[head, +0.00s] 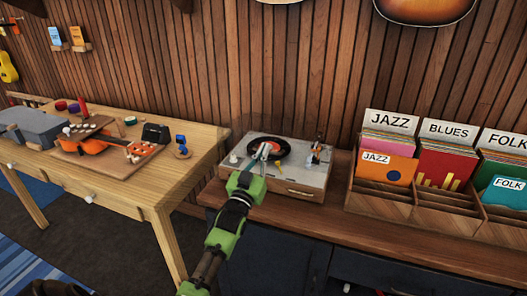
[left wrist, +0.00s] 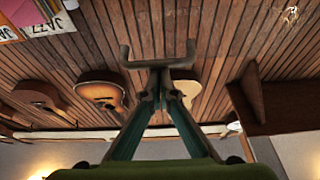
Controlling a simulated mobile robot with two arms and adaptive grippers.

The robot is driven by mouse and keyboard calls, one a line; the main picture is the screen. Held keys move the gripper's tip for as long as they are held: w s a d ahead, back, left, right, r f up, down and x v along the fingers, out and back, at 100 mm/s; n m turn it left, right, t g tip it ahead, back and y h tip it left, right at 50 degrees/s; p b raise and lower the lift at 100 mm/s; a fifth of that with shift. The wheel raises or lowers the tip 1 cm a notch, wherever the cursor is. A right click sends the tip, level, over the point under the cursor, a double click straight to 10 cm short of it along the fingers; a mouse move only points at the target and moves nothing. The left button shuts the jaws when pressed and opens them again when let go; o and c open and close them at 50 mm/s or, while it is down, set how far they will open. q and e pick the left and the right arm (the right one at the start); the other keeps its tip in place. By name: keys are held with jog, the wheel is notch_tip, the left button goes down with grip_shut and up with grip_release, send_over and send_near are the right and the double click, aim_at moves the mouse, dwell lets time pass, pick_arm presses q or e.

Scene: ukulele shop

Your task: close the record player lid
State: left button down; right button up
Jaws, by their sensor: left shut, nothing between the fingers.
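The record and top are uncovered. I cannot make out a raised lid; it may be clear or hidden. My left gripper (head: 262,153) reaches over the front left of the player, its tips in front of the record; I cannot tell if they touch it. In the left wrist view the left gripper (left wrist: 159,68) has its fingers together with nothing between them. My right gripper is not in view.
A wooden record rack (head: 382,203) with labelled sleeves stands right of the player. A wooden workbench (head: 190,160) with ukulele parts and tools stands to the left. The slatted wall (head: 240,70) is close behind. The counter (head: 330,222) has a bare strip in front.

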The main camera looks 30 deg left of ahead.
pick_arm(q)
jog(key=shift+f, duration=0.1)
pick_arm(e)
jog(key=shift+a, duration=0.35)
